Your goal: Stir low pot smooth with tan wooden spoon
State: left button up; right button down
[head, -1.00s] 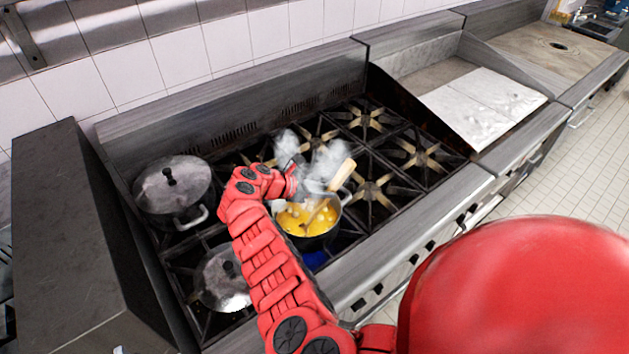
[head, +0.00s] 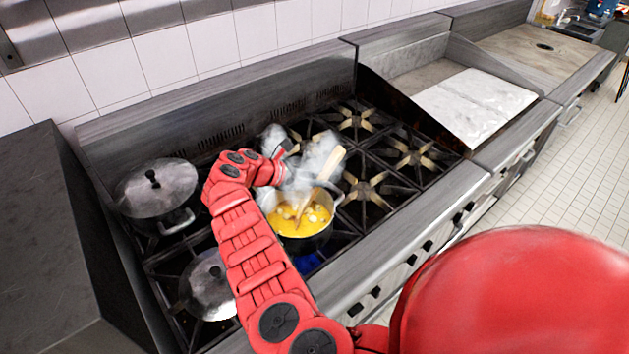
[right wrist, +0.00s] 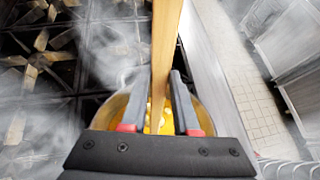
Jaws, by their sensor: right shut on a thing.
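The low pot (head: 325,229) stands on the stove with yellow, lumpy contents. The tan wooden spoon (head: 333,163) leans in it at a slant, its lower end in the yellow contents. My right gripper (head: 292,172) is above the pot's back rim, partly veiled by steam. In the right wrist view my right gripper (right wrist: 158,76) has its fingers on either side of the spoon's handle (right wrist: 165,45), shut on it. The pot's rim (right wrist: 206,118) shows behind the fingers, and the spoon's lower end is hidden there. My left gripper is not in view.
A lidded pot (head: 157,190) stands at the back left of the stove. Another metal lid or covered pan (head: 208,288) lies at the front left, partly behind my arm. The burners (head: 413,153) to the right are empty. White steam rises over the low pot.

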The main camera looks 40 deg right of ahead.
aim_at(337, 151)
jog(key=shift+s+d+r+p, duration=0.1)
jog(key=shift+d+r+p, duration=0.35)
jog(key=shift+r+p, duration=0.4)
jog(key=shift+s+d+r+p, duration=0.1)
jog(key=shift+d+r+p, duration=0.5)
jog(key=shift+p, duration=0.4)
jog(key=shift+d+r+p, duration=0.35)
jog(key=shift+r+p, duration=0.55)
jog(key=shift+d+r, duration=0.15)
jog(key=shift+d, duration=0.05)
jog(key=shift+d+r, duration=0.4)
jog(key=shift+r, duration=0.15)
jog(key=shift+s+d+r, duration=0.15)
jog(key=shift+d+r, duration=0.6)
jog(key=shift+r, duration=0.35)
jog(key=shift+r, duration=2)
jog(key=shift+s+f, duration=0.1)
